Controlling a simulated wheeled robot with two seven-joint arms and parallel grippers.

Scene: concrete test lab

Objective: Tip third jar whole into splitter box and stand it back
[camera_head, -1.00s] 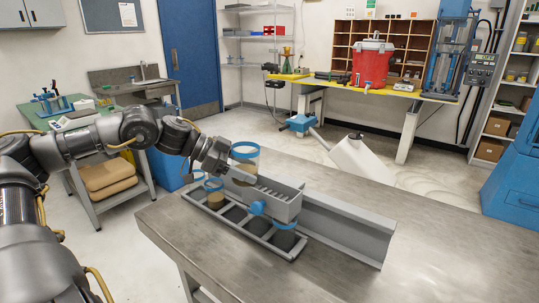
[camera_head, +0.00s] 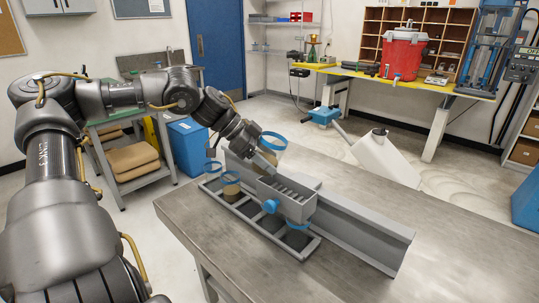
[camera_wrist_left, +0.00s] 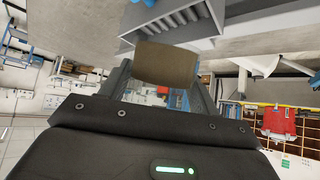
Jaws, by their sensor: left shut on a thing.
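My left gripper (camera_head: 262,158) is shut on a clear jar with a blue rim (camera_head: 274,140). The jar is tilted to the right, above the back left end of the grey splitter box (camera_head: 297,207). In the left wrist view brown material (camera_wrist_left: 165,64) fills part of the held jar, with the slotted splitter box (camera_wrist_left: 168,22) close by. My right gripper is out of view.
The right part of the table is clear.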

